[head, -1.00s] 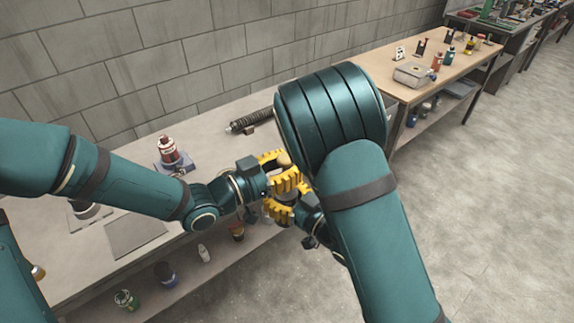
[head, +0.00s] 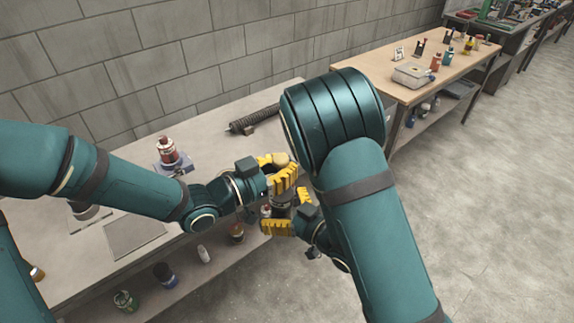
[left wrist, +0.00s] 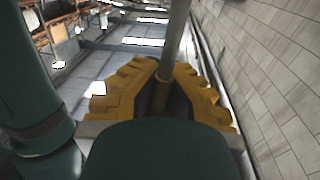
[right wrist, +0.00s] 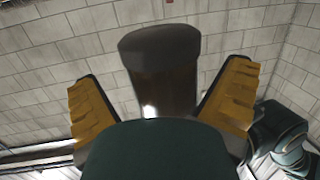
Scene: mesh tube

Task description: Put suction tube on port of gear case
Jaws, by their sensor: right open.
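My left gripper (head: 280,172) is shut on a slim grey tube, seemingly the suction tube (left wrist: 175,45), which runs up between its yellow fingers in the left wrist view. A tan end shows at the fingers in the head view. My right gripper (head: 290,213) is open just below the left one. In the right wrist view a dark, wide-topped cylinder (right wrist: 160,70) stands between its spread fingers, with gaps on both sides; it is probably the tube's wider end. I cannot clearly identify the gear case or its port; my arms hide part of the bench.
A dark ribbed cylinder (head: 254,119) lies at the back of the grey bench (head: 205,135). A flat grey plate (head: 134,236) lies nearer. Small bottles stand on the lower shelf. A wooden table (head: 440,70) stands beyond.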

